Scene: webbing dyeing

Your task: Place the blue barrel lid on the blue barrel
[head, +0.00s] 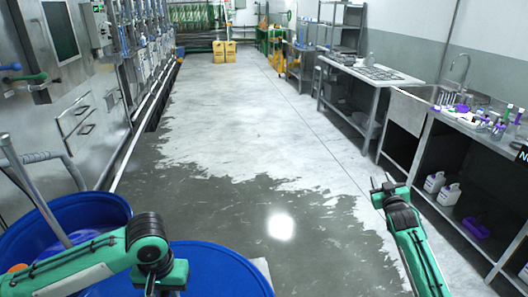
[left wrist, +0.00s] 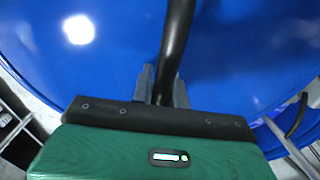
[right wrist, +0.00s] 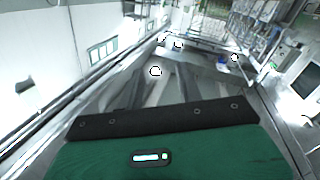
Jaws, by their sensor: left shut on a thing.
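The open blue barrel (head: 118,207) stands at the lower left of the head view. A pale pole leans in it and my left arm covers part of it. The round blue lid (head: 228,272) is at the bottom centre, just right of the barrel. My left gripper (left wrist: 163,88) is shut on the lid's black handle (left wrist: 176,42), with the lid's blue face filling much of the left wrist view. In the head view, the left fingertips are hidden. My right gripper (head: 382,182) is open and empty over the floor at the right.
Steel machines (head: 75,100) line the left wall. A sink counter (head: 455,120) with bottles and a steel table (head: 370,75) stand at the right. Yellow containers (head: 224,52) stand far back. The partly wet floor (head: 235,140) between is clear.

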